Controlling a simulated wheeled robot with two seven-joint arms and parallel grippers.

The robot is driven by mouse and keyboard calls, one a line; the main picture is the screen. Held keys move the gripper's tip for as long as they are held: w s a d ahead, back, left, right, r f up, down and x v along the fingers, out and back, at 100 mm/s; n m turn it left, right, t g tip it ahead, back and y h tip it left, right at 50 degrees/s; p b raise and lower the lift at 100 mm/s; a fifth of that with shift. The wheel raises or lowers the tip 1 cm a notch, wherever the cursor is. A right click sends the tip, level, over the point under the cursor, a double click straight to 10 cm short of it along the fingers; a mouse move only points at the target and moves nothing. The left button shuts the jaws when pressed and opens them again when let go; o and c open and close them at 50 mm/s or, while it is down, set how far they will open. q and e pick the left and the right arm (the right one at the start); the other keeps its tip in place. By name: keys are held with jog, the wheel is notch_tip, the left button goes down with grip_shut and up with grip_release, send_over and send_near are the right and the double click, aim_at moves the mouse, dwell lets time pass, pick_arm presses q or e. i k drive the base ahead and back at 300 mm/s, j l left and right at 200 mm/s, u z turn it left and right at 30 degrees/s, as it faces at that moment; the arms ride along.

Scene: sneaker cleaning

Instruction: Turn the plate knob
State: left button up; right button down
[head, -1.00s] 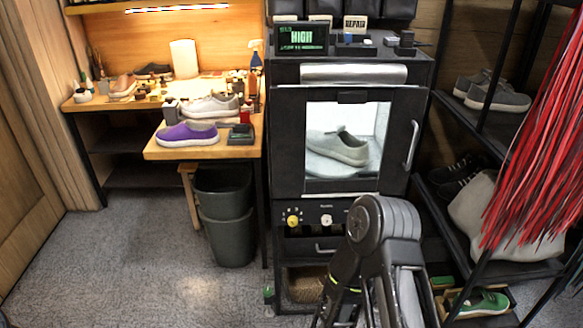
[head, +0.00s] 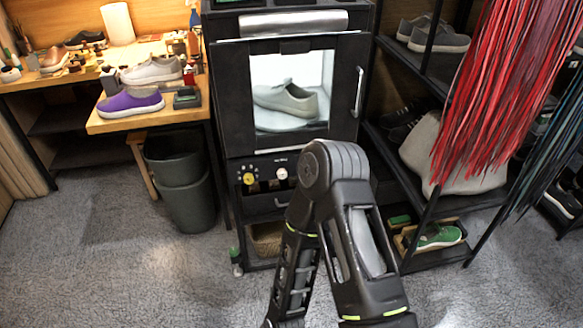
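A black cabinet (head: 228,120) with a lit glass door stands in the middle of the head view. A pale sneaker (head: 287,101) sits inside on a round plate (head: 290,122). Below the door, a panel carries a yellow knob (head: 249,178) on the left and a white knob (head: 282,174) to its right. I cannot tell which one is the plate knob. One of my arms rises in front of the cabinet's lower right, bent at the elbow, and hides part of the panel. Its gripper does not show, and my other gripper is out of view.
A wooden bench (head: 140,119) on the left holds a purple shoe (head: 130,103) and a light sneaker (head: 152,70). Grey bins (head: 185,190) stand under it. A shoe rack (head: 415,117) and hanging red laces (head: 497,100) are at the right. Grey floor at front left is clear.

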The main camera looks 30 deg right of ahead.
aim_at(282, 173)
jog(key=z, duration=0.5)
jog(key=i+j+z, duration=0.1)
jog(key=z, duration=0.4)
jog(key=j+z, duration=0.15)
jog(key=z, duration=0.35)
jog(key=j+z, duration=0.1)
jog(key=z, duration=0.4)
jog(key=j+z, duration=0.15)
jog(key=z, duration=0.35)
